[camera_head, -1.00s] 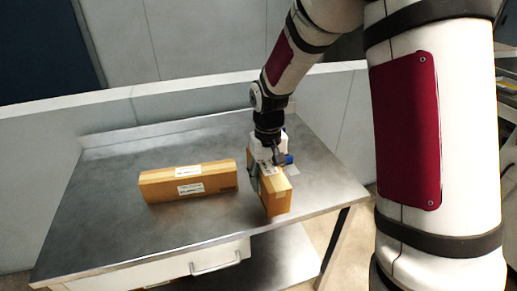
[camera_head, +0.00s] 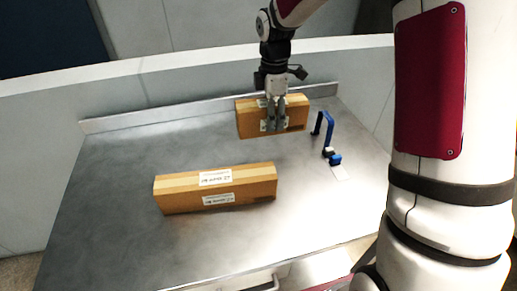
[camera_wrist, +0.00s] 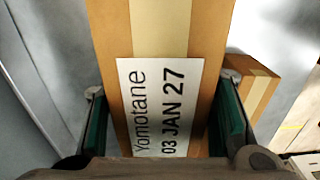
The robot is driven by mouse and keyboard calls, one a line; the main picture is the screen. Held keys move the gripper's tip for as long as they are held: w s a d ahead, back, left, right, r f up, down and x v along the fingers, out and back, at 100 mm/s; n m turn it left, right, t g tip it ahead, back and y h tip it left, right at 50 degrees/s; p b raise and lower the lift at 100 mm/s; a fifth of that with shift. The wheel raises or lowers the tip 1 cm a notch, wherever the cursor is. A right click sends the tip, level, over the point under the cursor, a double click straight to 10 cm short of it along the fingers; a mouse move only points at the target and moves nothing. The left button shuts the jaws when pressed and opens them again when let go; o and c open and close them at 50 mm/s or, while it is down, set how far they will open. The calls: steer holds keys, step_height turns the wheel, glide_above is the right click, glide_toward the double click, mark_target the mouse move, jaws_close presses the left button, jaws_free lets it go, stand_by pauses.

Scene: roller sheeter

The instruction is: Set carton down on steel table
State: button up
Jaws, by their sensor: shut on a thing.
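The held carton (camera_head: 245,120) is a brown box with tape and a white label. My gripper (camera_head: 272,124) is shut on it from above, over the back part of the steel table (camera_head: 110,220). Whether its underside touches the table cannot be told. In the wrist view the carton (camera_wrist: 150,30) lies between the green pads of my gripper (camera_wrist: 163,125), its printed label facing the camera. A second, longer carton (camera_head: 240,181) lies on the table in front of it; a carton also shows at the right of the wrist view (camera_wrist: 258,88).
A blue-handled tool (camera_head: 328,135) stands on the table to the right of the held carton. A raised lip (camera_head: 140,119) runs along the table's back edge, with a pale wall behind. The table's left part is clear.

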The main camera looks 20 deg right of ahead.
steer(key=shift+w+a+f, duration=0.1)
steer(key=shift+w+f, duration=0.05)
steer(key=shift+f, duration=0.1)
step_height(320, 180, down, 9)
steer(key=shift+a+f, duration=0.1)
steer(key=shift+f, duration=0.1)
steer(key=shift+f, duration=0.1)
steer(key=o, duration=1.4)
